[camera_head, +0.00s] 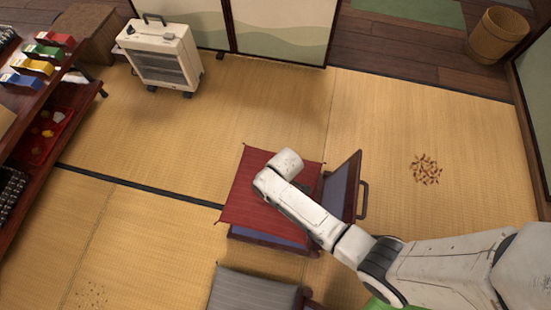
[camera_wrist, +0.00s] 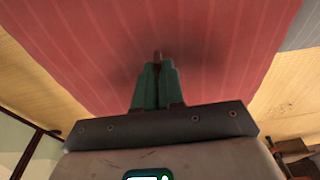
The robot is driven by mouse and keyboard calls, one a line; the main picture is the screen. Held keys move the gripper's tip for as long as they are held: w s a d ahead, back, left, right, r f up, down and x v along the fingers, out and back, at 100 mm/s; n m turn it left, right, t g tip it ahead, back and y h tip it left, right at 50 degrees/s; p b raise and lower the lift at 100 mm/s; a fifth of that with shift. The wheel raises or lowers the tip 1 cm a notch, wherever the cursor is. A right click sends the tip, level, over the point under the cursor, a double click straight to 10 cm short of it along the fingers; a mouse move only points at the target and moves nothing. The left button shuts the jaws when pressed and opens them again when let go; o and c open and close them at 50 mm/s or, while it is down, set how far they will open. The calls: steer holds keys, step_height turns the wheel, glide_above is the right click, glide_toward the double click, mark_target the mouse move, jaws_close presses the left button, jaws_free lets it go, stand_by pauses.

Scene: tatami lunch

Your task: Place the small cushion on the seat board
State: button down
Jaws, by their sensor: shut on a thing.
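The small cushion (camera_head: 243,196) is a flat red square with faint stripes, lying over the low wooden seat in the head view. The seat board (camera_head: 268,235) shows as a blue-grey strip with a dark red rim below the cushion's lower edge; the rest is covered. I cannot tell whether cushion and board touch. In the wrist view, my gripper (camera_wrist: 157,75) has its green fingers close together on a small dark red part of the cushion (camera_wrist: 215,45). In the head view my own arm hides the fingers and part of the cushion.
The seat's upright back (camera_head: 344,182) stands right of the cushion, with a handle-like frame. A grey cushion (camera_head: 252,293) lies close in front. A heater (camera_head: 162,57), a shelf with boxes (camera_head: 50,70) and a bin (camera_head: 497,35) stand farther off. Open tatami lies left.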

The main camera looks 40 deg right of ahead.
steer(key=f, duration=0.1)
steer(key=f+b, duration=0.1)
steer(key=f, duration=0.2)
steer(key=shift+s+d+f+b, duration=0.1)
steer(key=shift+s+b, duration=0.25)
steer(key=shift+b, duration=0.05)
step_height(320, 180, down, 10)
steer(key=b, duration=0.6)
steer(key=shift+r, duration=0.25)
steer(key=shift+f, duration=0.15)
steer(key=c, duration=1.2)
jaws_free()
steer(key=shift+c, duration=0.2)
